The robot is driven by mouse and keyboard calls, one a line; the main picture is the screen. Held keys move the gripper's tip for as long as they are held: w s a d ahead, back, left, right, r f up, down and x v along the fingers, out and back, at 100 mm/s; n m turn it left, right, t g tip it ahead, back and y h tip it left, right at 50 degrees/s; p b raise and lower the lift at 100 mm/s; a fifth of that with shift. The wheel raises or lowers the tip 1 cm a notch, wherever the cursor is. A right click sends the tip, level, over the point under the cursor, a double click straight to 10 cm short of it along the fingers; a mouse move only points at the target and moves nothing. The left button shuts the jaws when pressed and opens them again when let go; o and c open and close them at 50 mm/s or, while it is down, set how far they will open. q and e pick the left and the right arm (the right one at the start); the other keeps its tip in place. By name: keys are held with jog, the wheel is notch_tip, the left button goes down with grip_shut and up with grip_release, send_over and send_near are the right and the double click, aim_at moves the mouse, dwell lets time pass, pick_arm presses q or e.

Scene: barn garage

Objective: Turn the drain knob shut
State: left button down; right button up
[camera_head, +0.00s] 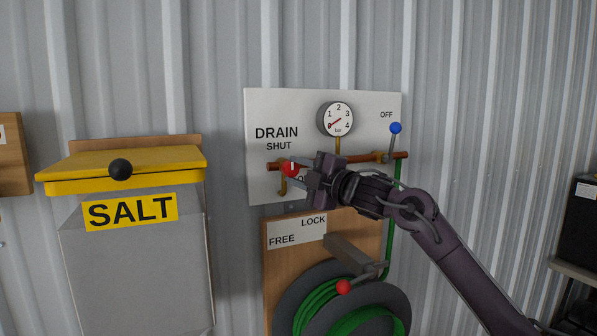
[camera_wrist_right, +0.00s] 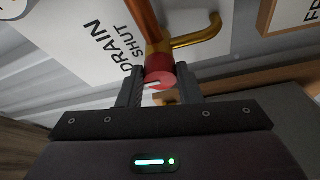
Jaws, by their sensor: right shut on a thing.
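The red drain knob (camera_head: 291,169) is at the left end of the copper pipe, under the words DRAIN and SHUT on the white panel (camera_head: 300,112). In the right wrist view the knob (camera_wrist_right: 160,77) sits between the two fingers, with a pale mark on its face. My right gripper (camera_head: 312,178) is shut on the knob, and its arm comes in from the right. It also shows in the right wrist view (camera_wrist_right: 160,88). A brass spout (camera_wrist_right: 198,38) is beside the knob. My left gripper is not in view.
A pressure gauge (camera_head: 336,119) and a blue-tipped lever (camera_head: 395,128) marked OFF are on the panel. A grey salt bin (camera_head: 135,270) with a yellow lid stands left.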

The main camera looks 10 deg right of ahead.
jog(key=shift+f, duration=0.1)
jog(key=o, duration=1)
jog(key=shift+s, duration=0.1)
jog(key=shift+c, duration=0.2)
jog(key=shift+s+d, duration=0.15)
jog(key=b+v, duration=0.4)
jog(key=v, duration=0.3)
jog(key=shift+s, duration=0.2)
